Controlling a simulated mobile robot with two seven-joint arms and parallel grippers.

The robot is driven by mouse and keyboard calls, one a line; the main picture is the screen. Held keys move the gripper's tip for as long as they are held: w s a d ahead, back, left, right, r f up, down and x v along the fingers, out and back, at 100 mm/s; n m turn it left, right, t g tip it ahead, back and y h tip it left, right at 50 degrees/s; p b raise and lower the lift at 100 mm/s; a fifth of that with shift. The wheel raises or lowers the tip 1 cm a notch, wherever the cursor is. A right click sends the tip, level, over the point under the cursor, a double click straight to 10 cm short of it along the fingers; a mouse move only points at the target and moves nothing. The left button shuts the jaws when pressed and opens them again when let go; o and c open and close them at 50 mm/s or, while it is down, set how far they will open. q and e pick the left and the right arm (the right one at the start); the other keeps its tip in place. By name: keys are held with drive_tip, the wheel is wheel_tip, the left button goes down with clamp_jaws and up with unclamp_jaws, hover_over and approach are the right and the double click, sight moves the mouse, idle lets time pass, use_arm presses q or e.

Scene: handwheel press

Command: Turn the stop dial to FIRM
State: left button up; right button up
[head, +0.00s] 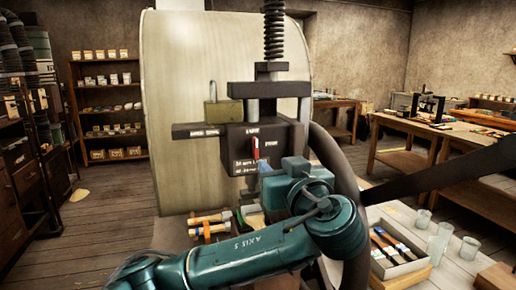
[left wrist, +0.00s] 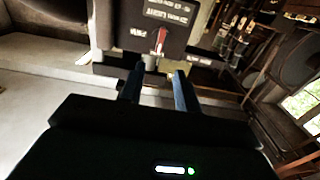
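The stop dial shows as a red pointer (head: 255,148) on the front of the press's dark block (head: 232,142). Small white labels surround it, too small to read surely. The pointer stands nearly upright in the head view. In the left wrist view the red pointer (left wrist: 161,40) appears just beyond the fingertips, roughly in line with the gap between them. My left gripper (left wrist: 160,72) is open, with nothing between its two fingers, and seems apart from the dial. In the head view my left gripper (head: 263,170) is below the dial, partly hidden by its own wrist. My right gripper is out of view.
A brass padlock (head: 223,112) sits on the press's crossbar, left of the screw (head: 274,30). Brushes (head: 208,225) lie below left. A brush tray (head: 395,250) and glass jars (head: 437,246) stand at right.

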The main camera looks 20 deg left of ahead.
sight(256, 148)
use_arm(q)
drive_tip(key=p+x, duration=0.3)
drive_tip(key=x, duration=0.7)
drive_tip(key=shift+a+r, duration=0.1)
drive_tip(key=shift+r, duration=0.05)
drive_tip(key=shift+w+a, duration=0.4)
drive_tip(key=shift+w, duration=0.25)
clamp_jaws()
drive_tip(key=shift+f, duration=0.2)
